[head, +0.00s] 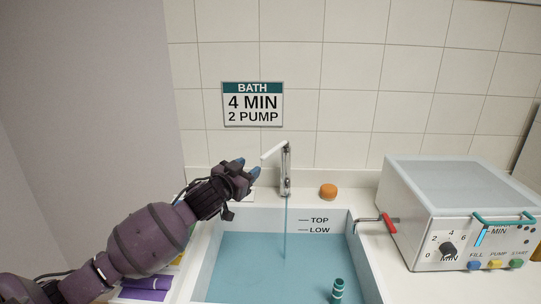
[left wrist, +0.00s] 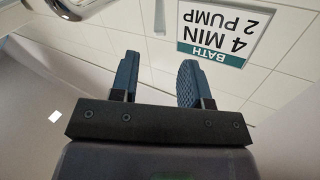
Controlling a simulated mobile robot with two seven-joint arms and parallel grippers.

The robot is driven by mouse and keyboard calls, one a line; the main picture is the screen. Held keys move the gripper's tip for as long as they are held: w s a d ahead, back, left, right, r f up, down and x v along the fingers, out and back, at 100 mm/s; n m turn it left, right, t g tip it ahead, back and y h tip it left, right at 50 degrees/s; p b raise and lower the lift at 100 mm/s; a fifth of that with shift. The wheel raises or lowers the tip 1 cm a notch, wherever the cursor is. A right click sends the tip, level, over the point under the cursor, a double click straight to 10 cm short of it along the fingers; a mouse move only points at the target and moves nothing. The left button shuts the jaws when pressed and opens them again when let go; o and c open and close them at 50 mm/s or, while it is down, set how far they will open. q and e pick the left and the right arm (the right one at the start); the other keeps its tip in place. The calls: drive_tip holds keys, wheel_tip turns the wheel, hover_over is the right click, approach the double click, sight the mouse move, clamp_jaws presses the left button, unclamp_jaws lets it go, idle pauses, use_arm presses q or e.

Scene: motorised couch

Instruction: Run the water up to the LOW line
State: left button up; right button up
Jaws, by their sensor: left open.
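The tap (head: 286,172) stands behind the sink, and its lever (head: 273,150) slants up at the top. A thin water stream (head: 285,225) falls from it into the blue water (head: 265,262) in the sink. The back wall of the sink carries a TOP mark (head: 318,220) and a LOW mark (head: 318,230). The water's back edge lies just about at or slightly below the LOW line. My left gripper (head: 249,168) is open and empty, just left of the tap and lever; its blue fingers (left wrist: 158,82) are apart in the left wrist view. My right gripper is out of view.
A grey machine (head: 440,220) with a dial and buttons stands right of the sink. A red-handled valve (head: 389,223) sits between them. An orange round object (head: 328,190) is on the back ledge. Purple cloth (head: 145,283) lies left.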

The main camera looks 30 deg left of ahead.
sight(268, 153)
use_arm(q)
drive_tip(key=w+n, duration=0.1)
drive_tip(key=w, duration=0.2)
drive_tip(key=w+n, duration=0.1)
drive_tip(key=w, duration=0.6)
drive_tip(key=shift+w+a+n+b, duration=0.3)
drive_tip(key=shift+w+n, duration=0.1)
clamp_jaws()
